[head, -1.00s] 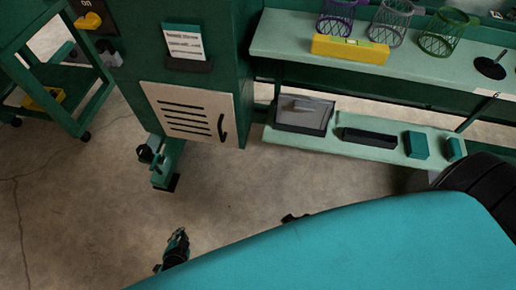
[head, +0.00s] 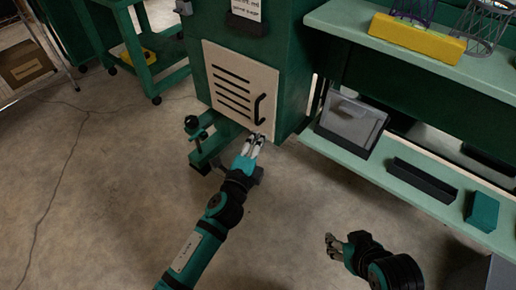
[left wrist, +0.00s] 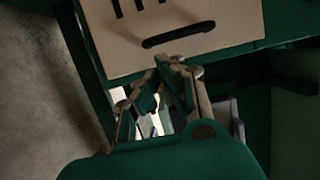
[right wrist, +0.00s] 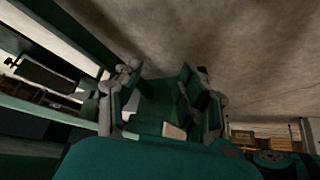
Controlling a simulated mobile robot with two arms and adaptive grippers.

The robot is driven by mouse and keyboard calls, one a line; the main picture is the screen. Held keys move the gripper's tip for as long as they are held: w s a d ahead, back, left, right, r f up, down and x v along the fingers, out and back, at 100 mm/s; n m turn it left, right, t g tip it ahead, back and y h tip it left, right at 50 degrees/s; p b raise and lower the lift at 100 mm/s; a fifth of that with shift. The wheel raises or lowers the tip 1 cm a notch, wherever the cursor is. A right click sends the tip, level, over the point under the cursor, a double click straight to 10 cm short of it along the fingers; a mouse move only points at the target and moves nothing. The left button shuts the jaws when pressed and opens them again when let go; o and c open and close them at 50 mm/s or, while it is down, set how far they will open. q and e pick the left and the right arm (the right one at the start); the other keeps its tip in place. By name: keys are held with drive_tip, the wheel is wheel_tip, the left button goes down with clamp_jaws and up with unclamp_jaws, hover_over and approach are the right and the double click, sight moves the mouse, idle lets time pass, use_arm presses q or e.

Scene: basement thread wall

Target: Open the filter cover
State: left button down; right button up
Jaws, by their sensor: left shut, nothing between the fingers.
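The filter cover, a cream panel (head: 235,92) with black slots, lies closed against the front of the dark green cabinet. Its black curved handle (head: 259,108) is at the lower right. The cover (left wrist: 120,45) and handle (left wrist: 178,35) also show in the left wrist view. My left gripper (head: 256,138) is shut and empty, just below the handle and apart from it in the left wrist view (left wrist: 176,66). My right gripper (head: 331,245) is low over the floor, away from the cover. Its fingers are spread and empty in the right wrist view (right wrist: 163,80).
A green bench (head: 330,20) with a lower shelf (head: 415,178) stands right of the cabinet. The shelf holds a grey bin (head: 350,122), a black tray (head: 422,180) and a teal box (head: 482,211). A clamp-like fitting (head: 200,128) projects below the cover. Floor at left is clear.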

sight(270, 119)
use_arm(q)
drive_tip(key=x, duration=0.4)
drive_tip(key=shift+w+d+f+b, duration=0.1)
drive_tip(key=shift+w+d+b, duration=0.1)
drive_tip(key=shift+b, duration=0.1)
drive_tip(key=shift+w+d, duration=0.15)
drive_tip(key=shift+w, duration=0.4)
use_arm(e)
drive_tip(key=shift+w+a+r+t+y, duration=0.1)
drive_tip(key=shift+w+a+r+t, duration=0.1)
drive_tip(key=shift+w+r+t, duration=0.35)
drive_tip(key=shift+w+a+r+t+y, duration=0.15)
drive_tip(key=shift+w+a+t, duration=0.1)
drive_tip(key=shift+w, duration=0.5)
drive_tip(key=shift+w+a+r+t+y, duration=0.1)
drive_tip(key=shift+w+a+r+t, duration=0.1)
drive_tip(key=shift+w+r+t, duration=0.35)
drive_tip(key=shift+f, duration=0.2)
